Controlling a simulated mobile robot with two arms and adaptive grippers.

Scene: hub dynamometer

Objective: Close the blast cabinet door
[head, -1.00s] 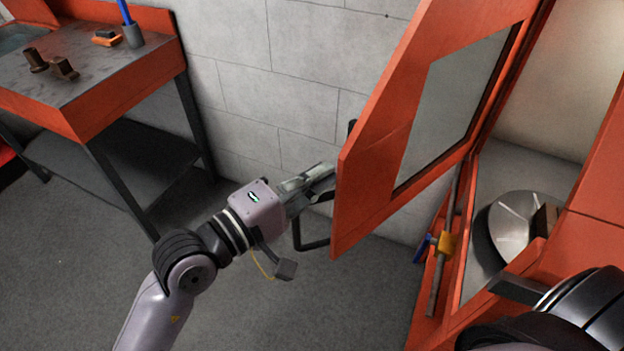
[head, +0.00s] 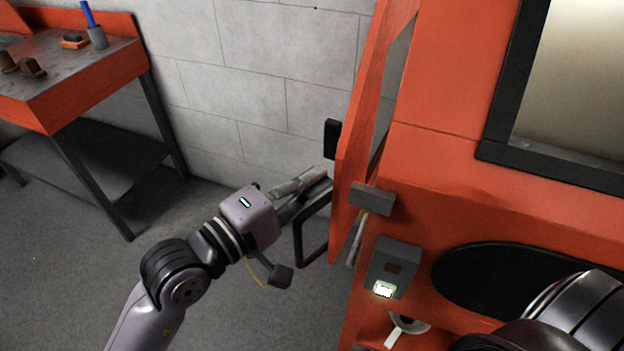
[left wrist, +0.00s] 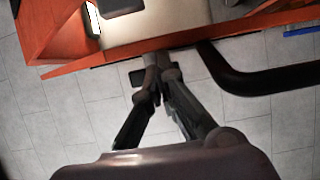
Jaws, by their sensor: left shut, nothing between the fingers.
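The orange blast cabinet door (head: 352,150) stands ajar at the left side of the cabinet (head: 445,100), seen nearly edge-on in the head view with a narrow strip of its window. A black bar handle (head: 303,240) sticks out from its outer face. My left gripper (head: 322,178) is shut and empty, its fingertips at the outer face of the door, above the lower part of the handle. In the left wrist view, the fingertips (left wrist: 154,66) are close to the orange door edge (left wrist: 190,43), with the black handle (left wrist: 250,82) to the right; contact is unclear. My right gripper is out of view.
A grey latch block (head: 371,198) and a grey box with a lit panel (head: 392,268) are on the cabinet front. A black oval port (head: 490,285) is beside my right arm. An orange workbench (head: 75,85) stands at left; floor between is clear.

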